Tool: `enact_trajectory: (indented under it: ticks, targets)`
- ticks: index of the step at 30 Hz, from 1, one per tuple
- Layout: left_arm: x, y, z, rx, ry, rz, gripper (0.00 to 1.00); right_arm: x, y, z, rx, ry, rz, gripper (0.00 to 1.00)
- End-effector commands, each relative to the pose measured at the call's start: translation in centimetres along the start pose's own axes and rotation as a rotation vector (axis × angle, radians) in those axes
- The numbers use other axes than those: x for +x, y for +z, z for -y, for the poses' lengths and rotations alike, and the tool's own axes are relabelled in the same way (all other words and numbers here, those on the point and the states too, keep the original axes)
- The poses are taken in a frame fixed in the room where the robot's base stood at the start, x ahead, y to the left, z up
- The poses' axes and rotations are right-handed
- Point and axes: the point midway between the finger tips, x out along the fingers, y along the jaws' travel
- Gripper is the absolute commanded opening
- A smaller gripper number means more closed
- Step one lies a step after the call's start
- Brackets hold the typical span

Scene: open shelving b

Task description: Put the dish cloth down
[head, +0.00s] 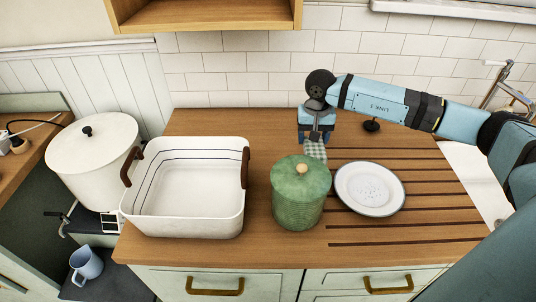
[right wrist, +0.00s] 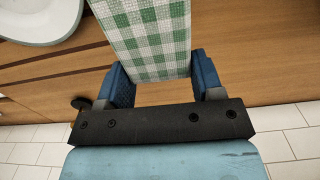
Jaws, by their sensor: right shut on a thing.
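The dish cloth (head: 315,149) is green and white checked. My right gripper (head: 316,133) is shut on it behind the green canister, over the back of the wooden counter. In the right wrist view the cloth (right wrist: 150,40) sits between the two blue fingers (right wrist: 160,82) and extends away from them. In the head view its lower end is close to the canister lid; I cannot tell whether it touches the canister or the counter. My left gripper is not in view.
A green lidded canister (head: 299,205) stands in front of the cloth. A white plate (head: 370,189) lies to its right on the grooved counter (head: 430,232). A white basin (head: 190,222) with brown handles is at left. A small dark knob (head: 372,126) is behind the plate.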

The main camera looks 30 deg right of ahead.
Motion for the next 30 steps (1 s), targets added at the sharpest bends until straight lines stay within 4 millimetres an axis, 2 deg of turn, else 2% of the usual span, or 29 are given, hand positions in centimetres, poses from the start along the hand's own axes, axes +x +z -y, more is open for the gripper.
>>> enact_trajectory:
  ticks: [1,6,14,18,26,30]
  targets:
    - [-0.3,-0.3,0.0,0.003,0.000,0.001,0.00,-0.3,0.1,1.7,-0.004,-0.004,0.003,0.35]
    - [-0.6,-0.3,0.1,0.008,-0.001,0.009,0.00,-0.2,0.1,6.1,-0.004,-0.002,0.003,0.35]
    - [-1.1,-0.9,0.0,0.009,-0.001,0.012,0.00,-0.2,0.1,11.5,-0.002,-0.001,0.002,0.35]
    - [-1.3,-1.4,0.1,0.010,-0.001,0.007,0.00,2.2,0.1,11.2,0.001,0.003,0.004,0.35]
    - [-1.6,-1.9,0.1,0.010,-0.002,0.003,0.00,4.2,0.1,11.2,0.001,0.001,0.003,0.35]
    - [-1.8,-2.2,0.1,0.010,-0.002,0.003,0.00,6.2,0.1,11.2,0.001,0.001,0.004,0.35]
